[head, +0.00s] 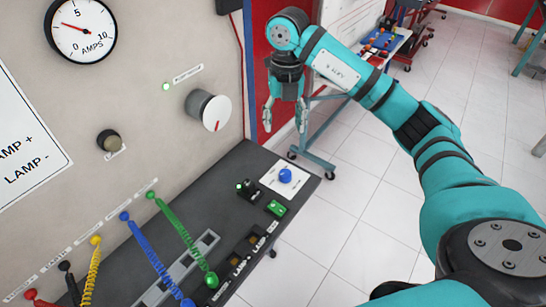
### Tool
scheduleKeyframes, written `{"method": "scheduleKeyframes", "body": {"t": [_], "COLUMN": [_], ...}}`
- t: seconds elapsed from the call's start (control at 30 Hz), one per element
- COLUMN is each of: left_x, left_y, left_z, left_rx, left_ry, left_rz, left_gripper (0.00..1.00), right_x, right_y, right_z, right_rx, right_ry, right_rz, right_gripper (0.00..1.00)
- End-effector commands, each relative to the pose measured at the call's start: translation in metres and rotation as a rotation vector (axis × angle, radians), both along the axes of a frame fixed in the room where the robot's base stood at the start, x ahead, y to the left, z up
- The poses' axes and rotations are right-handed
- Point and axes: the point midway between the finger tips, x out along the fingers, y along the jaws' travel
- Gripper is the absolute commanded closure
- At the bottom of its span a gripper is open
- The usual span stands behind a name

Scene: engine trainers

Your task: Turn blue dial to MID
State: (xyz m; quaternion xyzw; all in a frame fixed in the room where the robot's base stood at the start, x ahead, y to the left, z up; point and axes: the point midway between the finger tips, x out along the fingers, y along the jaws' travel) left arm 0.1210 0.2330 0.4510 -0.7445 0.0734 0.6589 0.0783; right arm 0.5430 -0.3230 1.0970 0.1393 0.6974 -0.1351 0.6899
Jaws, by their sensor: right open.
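The blue dial (285,175) sits on a white plate (297,188) at the right end of the dark ledge below the panel. The plate's markings are too small to read, so I cannot tell the dial's setting. My right gripper (284,119) hangs with its fingers pointing down and spread apart, empty. In the picture it is above the dial, and apart from it. My left gripper is not in view.
The upright panel carries an amps gauge (82,30), a white knob with a red mark (213,111) and a small dark knob (109,141). A green switch (276,208) and black toggle (248,189) are near the dial. Coloured cables cross the ledge's left part.

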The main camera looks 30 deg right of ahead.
Motion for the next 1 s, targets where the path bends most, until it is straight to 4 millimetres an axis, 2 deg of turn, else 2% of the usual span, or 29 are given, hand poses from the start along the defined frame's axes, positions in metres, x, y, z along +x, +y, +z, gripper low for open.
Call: {"method": "scheduleKeyframes", "body": {"t": [0.07,0.13,0.3,0.43,0.57,0.7,0.8,1.0], "left_x": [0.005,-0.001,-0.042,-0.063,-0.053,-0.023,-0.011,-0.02], "left_y": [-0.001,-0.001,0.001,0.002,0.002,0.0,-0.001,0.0], "left_z": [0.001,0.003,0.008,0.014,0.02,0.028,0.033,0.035], "left_rx": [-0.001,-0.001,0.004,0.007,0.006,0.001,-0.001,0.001], "left_ry": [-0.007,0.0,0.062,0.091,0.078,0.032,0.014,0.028], "left_rz": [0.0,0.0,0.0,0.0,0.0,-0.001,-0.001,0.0], "left_gripper": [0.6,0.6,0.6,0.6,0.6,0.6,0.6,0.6], "right_x": [-0.001,-0.002,-0.003,-0.003,-0.004,-0.004,-0.005,-0.004], "right_y": [-0.004,-0.004,-0.003,-0.002,-0.001,-0.002,-0.002,-0.002], "right_z": [-0.003,-0.011,-0.042,-0.07,-0.099,-0.128,-0.146,-0.167], "right_rx": [-0.012,-0.012,-0.01,-0.009,-0.007,-0.008,-0.008,-0.008], "right_ry": [0.007,0.009,0.012,0.012,0.012,0.011,0.01,0.008], "right_rz": [-0.009,-0.007,-0.006,-0.004,-0.004,-0.003,-0.003,-0.003], "right_gripper": [0.42,0.42,0.42,0.42,0.42,0.42,0.42,0.42]}}
